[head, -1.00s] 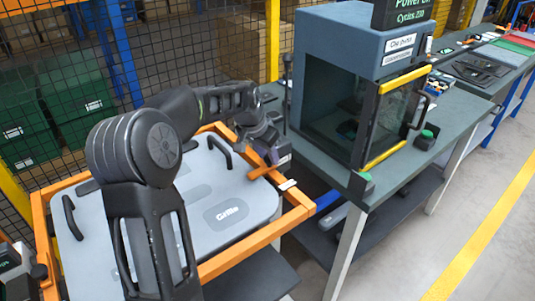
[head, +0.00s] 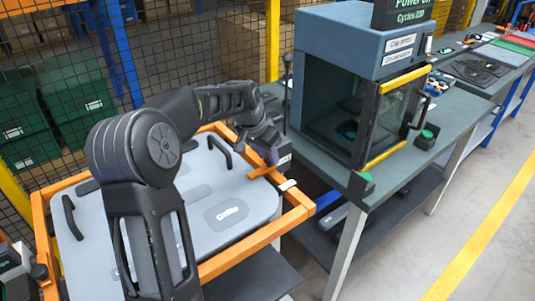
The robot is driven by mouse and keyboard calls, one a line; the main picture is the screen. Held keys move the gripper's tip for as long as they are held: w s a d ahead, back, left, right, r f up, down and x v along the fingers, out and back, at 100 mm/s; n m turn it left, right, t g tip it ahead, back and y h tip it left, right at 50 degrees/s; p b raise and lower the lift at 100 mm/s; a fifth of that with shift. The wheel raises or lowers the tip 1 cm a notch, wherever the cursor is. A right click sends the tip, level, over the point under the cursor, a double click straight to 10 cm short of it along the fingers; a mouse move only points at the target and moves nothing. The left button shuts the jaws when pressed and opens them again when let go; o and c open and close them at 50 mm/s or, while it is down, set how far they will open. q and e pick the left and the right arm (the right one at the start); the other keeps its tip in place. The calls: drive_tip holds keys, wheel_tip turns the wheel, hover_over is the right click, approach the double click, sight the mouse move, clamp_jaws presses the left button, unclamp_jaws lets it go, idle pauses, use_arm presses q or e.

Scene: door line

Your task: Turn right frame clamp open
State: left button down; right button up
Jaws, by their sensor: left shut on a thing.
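The grey panel (head: 222,190) with two black handles lies in an orange frame (head: 232,264). The right frame clamp (head: 260,172) is a small orange lever at the right side of the frame, partly hidden by my gripper. My left gripper (head: 270,158) reaches over the panel from the left and is shut on this clamp. Its fingertips are small and partly hidden by the wrist. My right gripper is not in view.
A grey machine (head: 352,75) with a yellow-edged glass door stands on a bench (head: 440,145) to the right of the frame. A wire mesh fence (head: 190,45) and green crates (head: 75,110) are behind. Floor at the lower right is clear.

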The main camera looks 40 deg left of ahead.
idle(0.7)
use_arm(q)
drive_tip(key=m, duration=0.1)
drive_tip(key=m+h, duration=0.1)
drive_tip(key=m, duration=0.2)
drive_tip(key=shift+a+h, duration=0.25)
drive_tip(key=shift+h, duration=0.05)
drive_tip(key=shift+w+m+g+h, duration=0.15)
drive_tip(key=shift+m+g+h, duration=0.3)
drive_tip(key=shift+m, duration=1.25)
drive_tip(key=shift+a, duration=0.1)
drive_tip(key=c, duration=1)
unclamp_jaws()
drive_tip(key=shift+c, duration=0.2)
drive_tip(key=v, duration=0.8)
